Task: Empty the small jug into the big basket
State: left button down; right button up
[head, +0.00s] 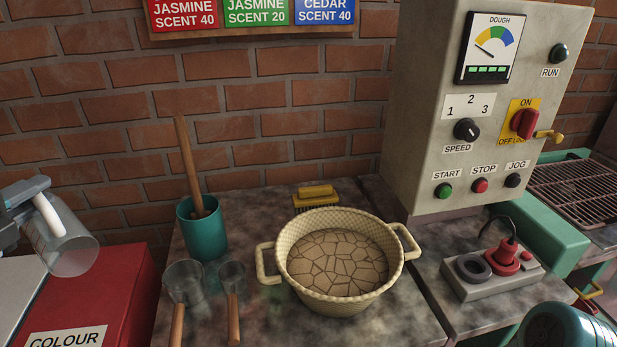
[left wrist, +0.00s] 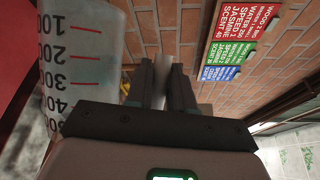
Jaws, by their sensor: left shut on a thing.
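My left gripper (head: 32,192) is at the far left, shut on the white handle (head: 48,214) of a clear jug (head: 72,248). The jug is held in the air above the red box, left of the basket and apart from it. In the left wrist view, the jug's wall (left wrist: 85,70) shows red marks and numbers, and the fingers (left wrist: 165,88) close on the handle. I cannot make out what is in the jug. The big cream basket (head: 338,300) with two side handles stands on the dark table. A brown, cracked-looking surface shows inside it. My right gripper is not in view.
Between jug and basket stand a teal pot (head: 203,232) with a wooden stick and two clear cups (head: 184,282) with wooden handles. A yellow brush (head: 316,197) lies behind the basket. A control cabinet (head: 430,120) rises at right. The red box (head: 95,295) is below the jug.

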pick_arm(q)
notch_tip(320, 180, up, 11)
jog(key=p, duration=0.8)
jog(key=shift+f, duration=0.2)
jog(key=w+a+f+n+g+p, duration=0.1)
jog(key=w+f+g+p, duration=0.15)
jog(key=p, duration=0.65)
jog(key=w+a+f+g+p, duration=0.1)
jog(key=w+g+p, duration=0.25)
jog(key=p, duration=0.65)
jog(key=r, duration=0.5)
jog(key=shift+w+d, duration=0.1)
jog(key=shift+d, duration=0.1)
jog(key=shift+r, duration=0.1)
